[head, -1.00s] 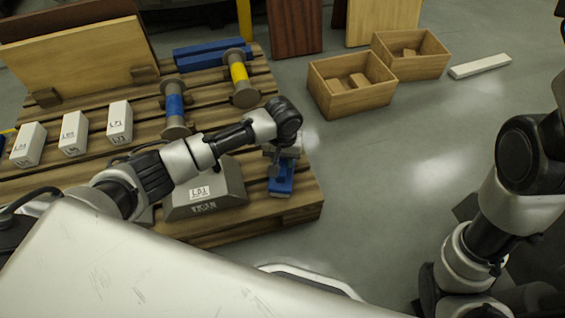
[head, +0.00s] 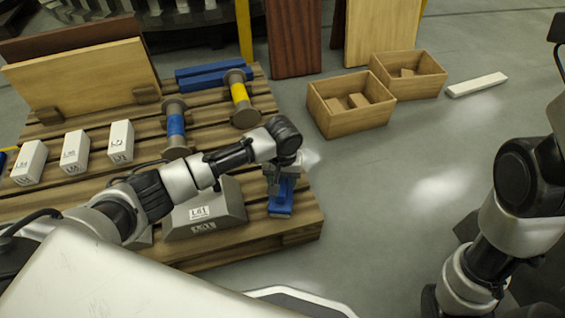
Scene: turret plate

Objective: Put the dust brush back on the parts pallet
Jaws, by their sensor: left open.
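The dust brush appears to be the blue object (head: 280,206) lying on the front right corner of the wooden parts pallet (head: 300,226). My left gripper (head: 277,188) points down right at the blue object. It is open, with its fingers over the object's far part. My wrist and fingers hide part of the object, and I cannot tell whether the fingers touch it. My right arm shows at the right, but its gripper is not in view.
A grey labelled block (head: 206,212) sits left of my left gripper on the pallet. Blue (head: 175,128) and yellow (head: 239,95) spools stand behind. White boxes (head: 75,151) line the left.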

